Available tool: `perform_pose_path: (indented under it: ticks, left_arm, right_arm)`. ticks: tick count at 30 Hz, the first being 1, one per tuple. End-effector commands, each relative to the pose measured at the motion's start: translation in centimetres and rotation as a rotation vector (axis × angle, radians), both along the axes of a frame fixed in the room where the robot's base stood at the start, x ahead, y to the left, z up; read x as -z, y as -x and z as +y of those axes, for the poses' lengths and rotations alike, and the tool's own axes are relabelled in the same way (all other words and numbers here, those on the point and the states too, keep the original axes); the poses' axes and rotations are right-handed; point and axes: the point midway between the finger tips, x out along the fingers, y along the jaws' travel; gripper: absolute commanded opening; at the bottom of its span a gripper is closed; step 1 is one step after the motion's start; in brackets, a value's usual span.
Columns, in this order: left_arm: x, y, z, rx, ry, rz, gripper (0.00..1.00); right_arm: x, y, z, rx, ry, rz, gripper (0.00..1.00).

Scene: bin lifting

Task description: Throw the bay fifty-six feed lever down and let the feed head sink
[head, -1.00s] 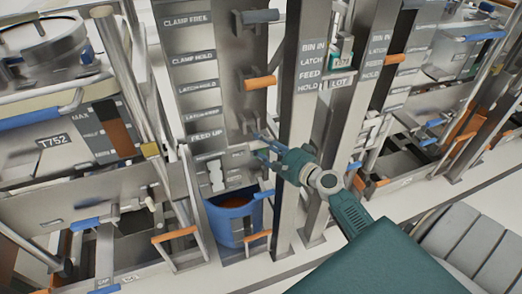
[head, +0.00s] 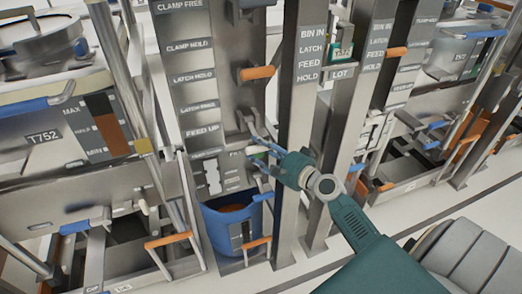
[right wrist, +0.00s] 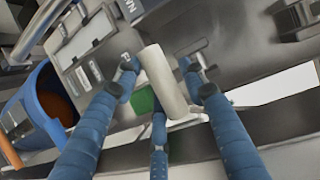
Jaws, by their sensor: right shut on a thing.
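The cream grip (right wrist: 164,82) of a lever lies between the blue fingers of my right gripper (right wrist: 160,98), which are shut on it in the right wrist view. In the head view, my right gripper (head: 262,158) is at the middle panel, just below and right of the FEED UP label (head: 203,132). A grey lever arm (head: 254,124) shows just above the fingers. The fingers hide most of the grip in the head view. I cannot read a bay number or make out the feed head for certain. My left gripper is not in view.
A blue bucket (head: 218,232) stands below the panel; it also shows in the right wrist view (right wrist: 42,108). An orange-handled lever (head: 258,72) sticks out above my gripper. A steel post (head: 298,130) stands close right. A bin marked T752 (head: 42,137) is at left.

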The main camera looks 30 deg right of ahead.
Motion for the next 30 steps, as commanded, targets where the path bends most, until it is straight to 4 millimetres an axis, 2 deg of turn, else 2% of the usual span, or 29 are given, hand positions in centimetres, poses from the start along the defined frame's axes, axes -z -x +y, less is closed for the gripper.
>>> perform_pose_path:
  ticks: [1,21,22,23,30]
  left_arm:
    - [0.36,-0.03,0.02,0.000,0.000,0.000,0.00]
    - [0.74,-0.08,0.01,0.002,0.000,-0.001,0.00]
    - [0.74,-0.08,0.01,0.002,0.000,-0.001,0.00]
    - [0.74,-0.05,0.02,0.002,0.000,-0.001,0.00]
    - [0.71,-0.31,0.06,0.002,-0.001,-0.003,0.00]
  right_arm:
    - [1.27,0.05,0.13,-0.003,-0.009,0.020,0.00]
    - [1.03,-0.42,-0.22,0.003,-0.008,0.009,0.00]
    - [1.00,-0.43,-0.23,0.003,-0.008,0.009,0.47]
    - [0.98,-0.44,-0.25,0.004,-0.007,0.007,0.52]
    - [1.05,-0.37,-0.31,0.004,-0.004,0.009,0.52]
